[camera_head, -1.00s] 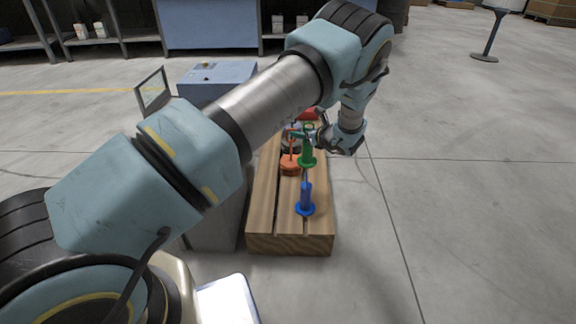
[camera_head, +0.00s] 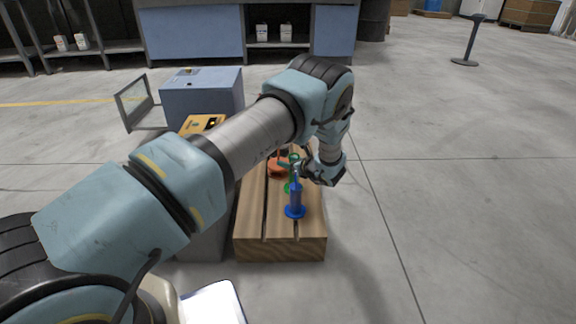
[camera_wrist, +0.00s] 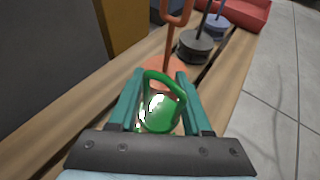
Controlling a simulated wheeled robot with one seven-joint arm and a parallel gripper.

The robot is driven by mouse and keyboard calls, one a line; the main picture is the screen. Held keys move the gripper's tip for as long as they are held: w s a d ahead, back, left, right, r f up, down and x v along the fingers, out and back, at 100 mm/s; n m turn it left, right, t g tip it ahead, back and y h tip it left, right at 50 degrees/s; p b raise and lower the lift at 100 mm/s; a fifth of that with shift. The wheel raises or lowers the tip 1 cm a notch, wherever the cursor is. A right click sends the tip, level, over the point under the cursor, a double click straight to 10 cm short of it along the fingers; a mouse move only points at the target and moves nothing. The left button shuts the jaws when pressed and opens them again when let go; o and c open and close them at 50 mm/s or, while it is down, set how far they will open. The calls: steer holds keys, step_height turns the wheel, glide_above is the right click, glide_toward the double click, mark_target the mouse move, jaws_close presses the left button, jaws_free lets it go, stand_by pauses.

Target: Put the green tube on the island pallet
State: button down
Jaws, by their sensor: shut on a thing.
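The green tube (camera_head: 290,187) stands upright over the slotted wooden block, partly hidden behind the blue tube (camera_head: 295,198). Its ring-shaped top also shows in the wrist view (camera_wrist: 160,112), between my two teal fingers. My gripper (camera_head: 297,166) is shut on the green tube near its top. I cannot tell whether the tube's base touches the wood.
An orange piece with a looped handle (camera_wrist: 168,70) stands just beyond the green tube. A dark grey piece (camera_wrist: 195,46), a blue piece (camera_wrist: 214,27) and a red bin (camera_wrist: 243,10) lie farther along. A blue-grey box (camera_head: 203,92) stands left.

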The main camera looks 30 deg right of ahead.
steer(key=shift+r, duration=0.1)
steer(key=shift+f, duration=0.2)
steer(key=shift+c, duration=1.7)
jaws_free()
steer(key=shift+r, duration=0.1)
steer(key=p+v, duration=0.4)
steer(key=v, duration=0.8)
steer(key=shift+r, duration=0.1)
